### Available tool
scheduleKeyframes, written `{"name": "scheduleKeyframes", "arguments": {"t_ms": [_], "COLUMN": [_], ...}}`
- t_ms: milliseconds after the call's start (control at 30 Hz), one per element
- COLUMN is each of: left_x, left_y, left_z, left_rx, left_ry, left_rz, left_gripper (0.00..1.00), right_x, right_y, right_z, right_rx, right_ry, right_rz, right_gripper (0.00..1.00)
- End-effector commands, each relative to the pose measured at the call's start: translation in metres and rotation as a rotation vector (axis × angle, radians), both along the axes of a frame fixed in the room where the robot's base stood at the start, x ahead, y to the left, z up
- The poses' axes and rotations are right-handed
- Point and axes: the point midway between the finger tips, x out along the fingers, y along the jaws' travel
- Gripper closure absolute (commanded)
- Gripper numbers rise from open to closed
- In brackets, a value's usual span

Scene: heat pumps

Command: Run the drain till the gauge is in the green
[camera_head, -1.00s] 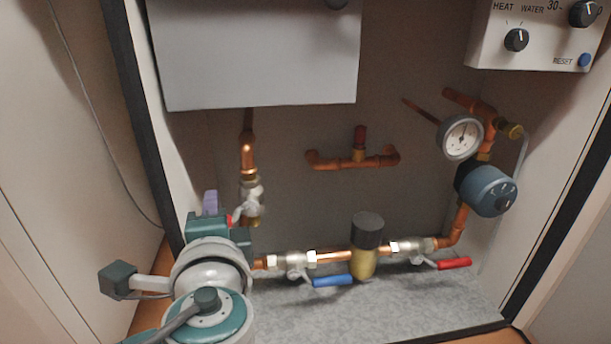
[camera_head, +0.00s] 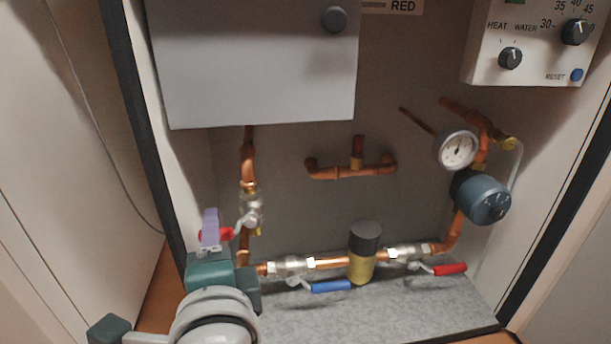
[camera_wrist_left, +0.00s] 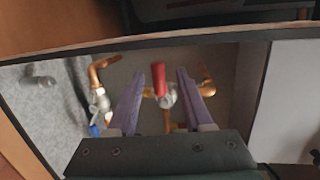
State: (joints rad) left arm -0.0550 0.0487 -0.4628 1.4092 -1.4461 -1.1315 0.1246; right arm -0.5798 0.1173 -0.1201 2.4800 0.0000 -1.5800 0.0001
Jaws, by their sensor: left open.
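The valve with a red handle (camera_head: 222,233) sits on the left copper pipe, its metal body (camera_head: 251,208) below the grey box. The round white gauge (camera_head: 456,150) is on the right pipe; its needle shows, but its colour bands are too small to read. My left gripper (camera_head: 210,217) is open, its purple fingers at the red handle. In the left wrist view the red handle (camera_wrist_left: 159,78) shows between the two spread fingers (camera_wrist_left: 160,74); I cannot tell whether they touch it. My right gripper is not in view.
Blue-handled (camera_head: 330,286) and red-handled (camera_head: 450,269) valves sit on the lower pipe, with a black-capped brass part (camera_head: 362,262) between them. A blue-grey pump (camera_head: 484,198) is below the gauge. The grey box (camera_head: 255,70) overhangs. The left cabinet wall (camera_head: 160,120) is close to my arm.

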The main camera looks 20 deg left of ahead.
Motion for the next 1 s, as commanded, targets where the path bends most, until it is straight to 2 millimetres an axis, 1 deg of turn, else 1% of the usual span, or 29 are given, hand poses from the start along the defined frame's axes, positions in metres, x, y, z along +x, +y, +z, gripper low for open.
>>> {"name": "scheduleKeyframes", "arguments": {"t_ms": [33,100,200,300,433,1000], "left_x": [-0.009,-0.018,-0.029,-0.035,-0.038,-0.037], "left_y": [-0.007,-0.015,-0.024,-0.03,-0.031,-0.031], "left_z": [0.006,0.008,0.01,0.01,0.01,0.01], "left_rx": [-0.003,-0.001,-0.001,0.0,0.0,0.001], "left_ry": [0.004,0.003,0.002,0.0,-0.001,-0.001], "left_rz": [-0.001,0.0,0.0,0.0,0.001,0.0], "left_gripper": [0.49,0.49,0.49,0.49,0.49,0.49], "right_x": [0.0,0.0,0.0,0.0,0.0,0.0], "right_y": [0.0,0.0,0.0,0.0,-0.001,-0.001], "right_z": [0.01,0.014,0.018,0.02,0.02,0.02], "right_rx": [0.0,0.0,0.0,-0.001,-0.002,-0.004], "right_ry": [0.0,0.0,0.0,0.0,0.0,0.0], "right_rz": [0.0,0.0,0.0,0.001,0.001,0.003], "right_gripper": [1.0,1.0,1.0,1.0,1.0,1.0]}}
